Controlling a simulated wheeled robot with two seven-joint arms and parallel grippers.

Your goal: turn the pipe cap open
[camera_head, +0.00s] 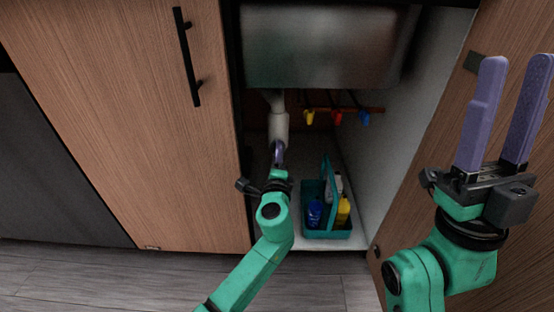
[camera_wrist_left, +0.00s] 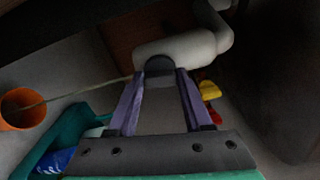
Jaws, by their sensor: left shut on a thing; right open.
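A white drain pipe (camera_head: 279,126) hangs under the sink inside the cabinet. In the left wrist view the pipe (camera_wrist_left: 180,48) runs across the top and bends at the right. A dark grey round pipe cap (camera_wrist_left: 159,67) sits at the pipe's near side, between my left gripper's purple fingertips. My left gripper (camera_head: 278,150) reaches into the cabinet and is shut on the cap, which the gripper hides in the head view. It shows close up in the left wrist view (camera_wrist_left: 160,78). My right gripper (camera_head: 516,68) is open and empty, raised at the right by the open door.
A teal caddy (camera_head: 323,234) with several bottles stands on the cabinet floor, right of my left arm. Yellow, red and blue valve handles (camera_head: 337,118) hang behind. The metal sink basin (camera_head: 325,48) is above. An orange round thing (camera_wrist_left: 22,108) shows in the wrist view.

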